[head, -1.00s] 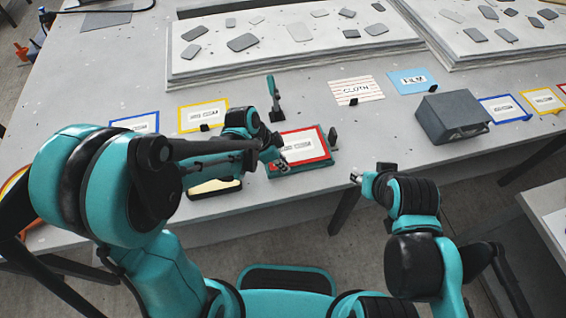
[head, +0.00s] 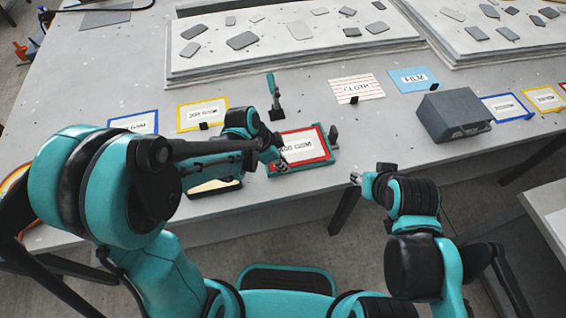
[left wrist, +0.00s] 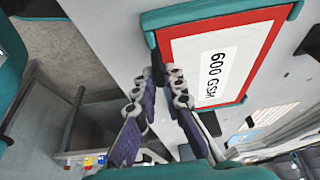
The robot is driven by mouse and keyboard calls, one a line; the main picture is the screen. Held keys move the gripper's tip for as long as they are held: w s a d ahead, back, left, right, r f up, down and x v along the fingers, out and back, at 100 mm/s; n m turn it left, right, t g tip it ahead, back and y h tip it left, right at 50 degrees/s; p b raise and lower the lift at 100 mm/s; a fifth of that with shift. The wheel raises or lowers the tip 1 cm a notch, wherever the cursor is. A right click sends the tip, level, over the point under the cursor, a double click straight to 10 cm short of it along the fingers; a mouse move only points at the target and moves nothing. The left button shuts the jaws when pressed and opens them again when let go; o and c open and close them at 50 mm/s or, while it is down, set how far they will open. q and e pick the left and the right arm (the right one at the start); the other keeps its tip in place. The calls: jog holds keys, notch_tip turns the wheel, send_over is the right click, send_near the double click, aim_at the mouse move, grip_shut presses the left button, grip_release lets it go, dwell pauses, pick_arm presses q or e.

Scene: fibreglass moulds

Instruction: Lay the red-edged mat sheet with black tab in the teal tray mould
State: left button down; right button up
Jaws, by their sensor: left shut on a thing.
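The red-edged mat sheet (head: 301,147), a white card marked 600 GSM, lies flat within the teal tray mould (head: 297,171) near the table's front edge. In the left wrist view the sheet (left wrist: 215,68) fills much of the upper right, with teal tray rim (left wrist: 240,103) along its edges. My left gripper (head: 281,164) is at the sheet's front left corner. In the left wrist view its fingers (left wrist: 160,76) are shut at the sheet's edge, on the black tab, which they mostly hide. My right gripper (head: 355,178) hangs empty in front of the table; its jaw opening is too small to judge.
A teal-handled tool (head: 273,95) stands upright behind the tray. A grey box (head: 453,115) stands to the right. Blue-edged (head: 134,121) and yellow-edged (head: 203,114) sheets lie left, CLOTH (head: 356,87) and FILM (head: 414,79) sheets behind right.

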pick_arm(q)
jog(key=shift+f, duration=0.25)
dwell(0.4)
jog(key=c, duration=1.5)
grip_release()
jog(key=shift+c, duration=0.2)
jog(key=v, duration=1.2)
jog(key=shift+s, duration=0.1)
jog(key=s+a+r+n+t+y, duration=0.1)
jog(key=s+a+n+t+y, duration=0.3)
jog(key=s+a+n, duration=0.4)
jog(key=a+n+t, duration=0.1)
jog(key=a+n, duration=0.1)
jog(key=n, duration=0.4)
jog(key=shift+s+r+t, duration=0.2)
jog(key=shift+r+t, duration=0.05)
jog(key=shift+t, duration=0.15)
